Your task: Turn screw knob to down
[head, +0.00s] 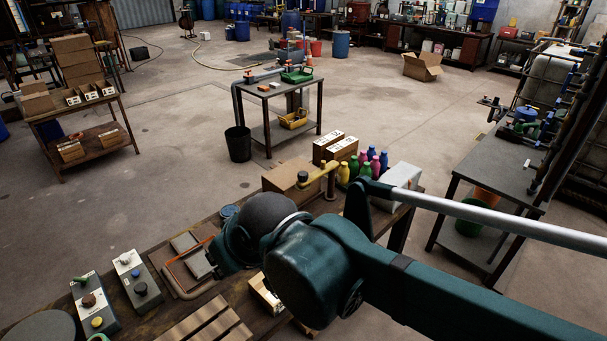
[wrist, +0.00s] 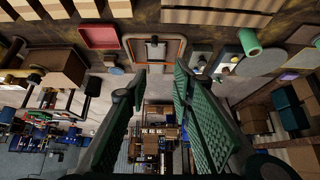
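Two small control boxes sit at the left front of the wooden bench in the head view. The left box (head: 96,305) has a brown knob (head: 89,300) and a yellow knob (head: 97,322). The right box (head: 137,279) has a blue knob (head: 135,273) and a black knob (head: 141,289). I cannot tell which of these is the screw knob, nor which way each points. My gripper (wrist: 161,75) shows in the wrist view with its two green fingers apart and nothing between them. In the head view my arm hides it. It touches no knob that I can see.
The bench (head: 235,305) also holds an orange-rimmed frame (head: 172,291), a cardboard box (head: 283,181), a yellow pipe fitting (head: 331,186) and several coloured bottles. A side table (head: 501,175) stands at the right. Open floor (head: 190,165) lies beyond the bench.

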